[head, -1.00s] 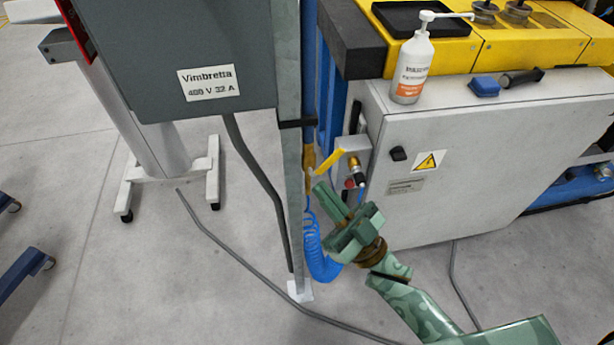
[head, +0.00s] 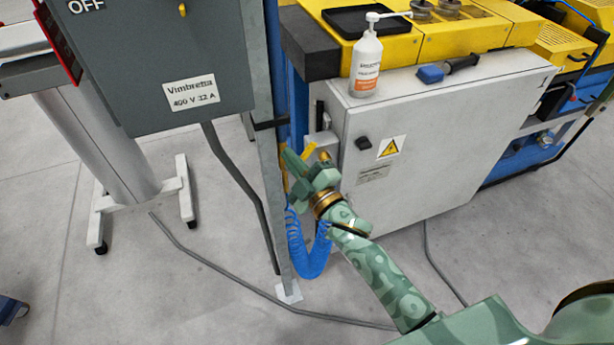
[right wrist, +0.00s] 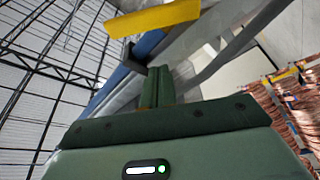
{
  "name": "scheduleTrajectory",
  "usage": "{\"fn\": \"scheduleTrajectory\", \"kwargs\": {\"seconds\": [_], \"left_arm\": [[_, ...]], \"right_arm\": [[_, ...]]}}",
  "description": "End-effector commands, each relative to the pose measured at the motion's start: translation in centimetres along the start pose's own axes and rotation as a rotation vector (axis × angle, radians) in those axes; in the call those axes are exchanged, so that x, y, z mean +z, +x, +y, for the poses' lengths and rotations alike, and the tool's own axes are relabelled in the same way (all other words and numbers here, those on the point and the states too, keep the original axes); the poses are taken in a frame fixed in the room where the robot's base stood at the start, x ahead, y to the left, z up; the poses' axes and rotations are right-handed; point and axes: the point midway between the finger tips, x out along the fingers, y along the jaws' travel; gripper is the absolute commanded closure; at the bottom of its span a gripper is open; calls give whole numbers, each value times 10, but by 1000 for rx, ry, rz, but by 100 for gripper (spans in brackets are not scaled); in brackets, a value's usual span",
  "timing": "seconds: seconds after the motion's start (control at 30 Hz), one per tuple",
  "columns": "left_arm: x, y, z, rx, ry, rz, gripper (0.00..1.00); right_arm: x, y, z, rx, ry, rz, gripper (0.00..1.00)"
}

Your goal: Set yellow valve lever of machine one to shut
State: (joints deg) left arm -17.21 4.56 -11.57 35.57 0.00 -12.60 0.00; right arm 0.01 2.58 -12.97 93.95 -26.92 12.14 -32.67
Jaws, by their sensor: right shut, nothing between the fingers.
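The yellow valve lever (head: 309,151) sits at the left side of the grey machine cabinet (head: 440,140). It slants, and my gripper hides its lower part in the head view. In the right wrist view the lever (right wrist: 155,18) crosses above and beyond the fingers as a flat yellow bar. My right gripper (head: 288,160) is shut and empty, its fingers pointing up and left close beside the lever. In the right wrist view the shut fingers (right wrist: 157,86) show below the lever with a small gap in the picture; I cannot tell whether they touch. My left gripper is out of view.
A metal post (head: 262,165) with a grey electrical box (head: 165,70) stands just left of the valve. A blue coiled hose (head: 312,258) hangs below. A white pump bottle (head: 366,68) stands on the cabinet. A cable (head: 235,290) lies on the floor.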

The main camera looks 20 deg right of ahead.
Motion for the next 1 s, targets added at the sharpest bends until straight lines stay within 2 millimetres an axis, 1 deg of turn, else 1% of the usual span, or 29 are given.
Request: {"fn": "scheduleTrajectory", "kwargs": {"seconds": [0.03,0.07,0.1,0.2,0.33,0.47,0.77,1.0], "left_arm": [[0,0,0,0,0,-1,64],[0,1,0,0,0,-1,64],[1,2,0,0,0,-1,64],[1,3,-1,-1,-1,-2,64],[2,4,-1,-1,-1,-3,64],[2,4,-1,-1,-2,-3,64],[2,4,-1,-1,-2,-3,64],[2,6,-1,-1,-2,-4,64]], "right_arm": [[-1,10,0,1,1,2,100],[2,13,0,0,0,1,100],[11,7,-2,-3,-1,-2,100],[24,2,-2,-3,1,0,100],[34,-2,-1,-1,2,1,100],[38,-3,-1,-1,3,1,100],[38,-4,-1,-1,3,1,100],[40,-4,-1,11,38,1,100]]}}
